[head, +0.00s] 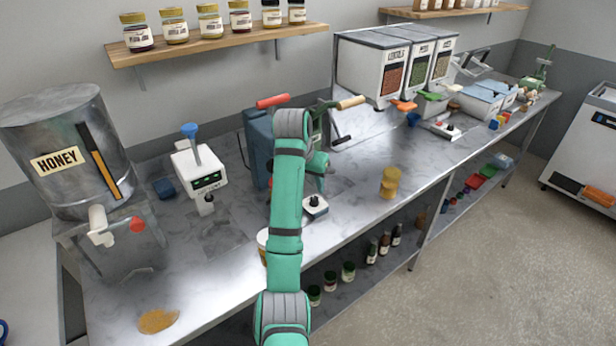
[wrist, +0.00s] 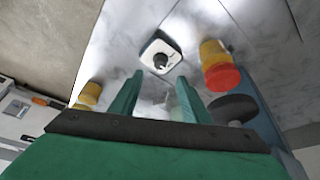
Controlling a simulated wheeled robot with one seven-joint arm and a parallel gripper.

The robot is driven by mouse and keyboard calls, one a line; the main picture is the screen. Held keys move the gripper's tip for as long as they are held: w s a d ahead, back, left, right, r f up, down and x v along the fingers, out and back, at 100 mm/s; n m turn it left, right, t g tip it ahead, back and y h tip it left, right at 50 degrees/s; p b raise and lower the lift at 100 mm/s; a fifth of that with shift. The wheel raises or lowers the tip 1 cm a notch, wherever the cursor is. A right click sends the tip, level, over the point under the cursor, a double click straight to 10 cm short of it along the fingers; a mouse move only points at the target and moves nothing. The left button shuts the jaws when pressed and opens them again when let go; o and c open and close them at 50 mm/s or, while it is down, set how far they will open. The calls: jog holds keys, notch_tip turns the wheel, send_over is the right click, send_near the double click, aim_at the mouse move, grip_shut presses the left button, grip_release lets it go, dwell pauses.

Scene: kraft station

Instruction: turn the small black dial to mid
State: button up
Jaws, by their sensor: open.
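The small black dial (wrist: 161,60) sits on a white square plate with a dark rim (wrist: 172,47) in the wrist view. In the head view the dial (head: 314,201) stands on its small box on the steel counter, just right of my arm. Its pointer setting is too small to read. My gripper (wrist: 158,82) is open and empty, its two green fingers apart, with the dial beyond the fingertips and not touched. In the head view my gripper is mostly hidden behind my arm.
The steel counter (head: 350,205) is clear right of the dial up to a yellow jar (head: 390,182). A blue machine (head: 257,145) with a red handle stands behind my arm. A red-and-yellow knob (wrist: 220,70) is close to my right finger in the wrist view.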

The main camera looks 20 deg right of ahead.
jog(key=shift+v, duration=2)
jog(key=shift+s+d+f, duration=0.1)
